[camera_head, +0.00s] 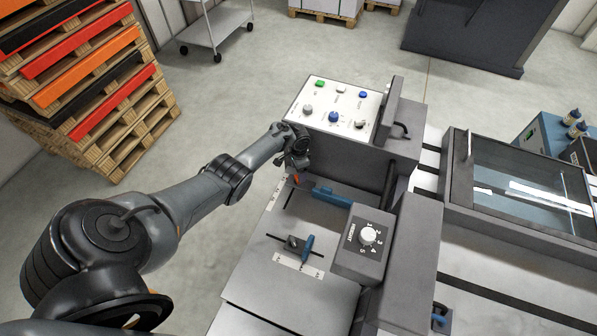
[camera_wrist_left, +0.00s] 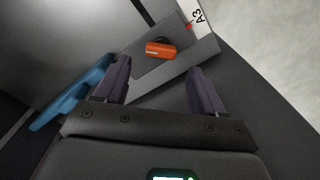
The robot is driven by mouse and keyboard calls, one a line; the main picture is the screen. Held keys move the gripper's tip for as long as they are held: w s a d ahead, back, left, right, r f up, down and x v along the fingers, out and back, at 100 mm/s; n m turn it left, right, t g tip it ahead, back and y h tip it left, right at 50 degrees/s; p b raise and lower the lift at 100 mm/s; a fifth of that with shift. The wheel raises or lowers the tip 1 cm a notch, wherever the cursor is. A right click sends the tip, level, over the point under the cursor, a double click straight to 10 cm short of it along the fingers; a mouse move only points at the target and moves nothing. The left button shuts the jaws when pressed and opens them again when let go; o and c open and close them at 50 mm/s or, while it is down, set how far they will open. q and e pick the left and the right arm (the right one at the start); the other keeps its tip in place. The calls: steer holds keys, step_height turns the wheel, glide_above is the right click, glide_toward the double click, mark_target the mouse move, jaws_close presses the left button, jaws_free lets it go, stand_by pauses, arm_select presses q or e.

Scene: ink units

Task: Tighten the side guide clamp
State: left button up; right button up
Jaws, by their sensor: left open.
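An orange clamp knob (camera_wrist_left: 160,50) sits on a grey plate in the left wrist view, beside a white strip marked A3 (camera_wrist_left: 197,17). In the head view only a small orange-red bit (camera_head: 296,180) of it shows below my gripper. My left gripper (camera_head: 297,165) is above the feed table's far left edge. In the wrist view its two dark fingers (camera_wrist_left: 158,72) are open, with the orange knob ahead, seen between them; contact cannot be made out. A blue bar (camera_wrist_left: 84,92) lies left of the fingers and also shows in the head view (camera_head: 332,197). My right gripper is not visible.
A second slider with a blue handle (camera_head: 308,247) sits nearer on the feed table (camera_head: 245,285). A dial box (camera_head: 363,245) stands to its right. A button panel (camera_head: 337,112) rises just behind my gripper. Pallets (camera_head: 95,85) are stacked at left.

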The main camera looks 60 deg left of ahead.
arm_select(q)
step_height(320, 180, up, 6)
steer(key=p, duration=0.3)
steer(key=shift+r, duration=0.25)
steer(key=shift+s+f, duration=0.1)
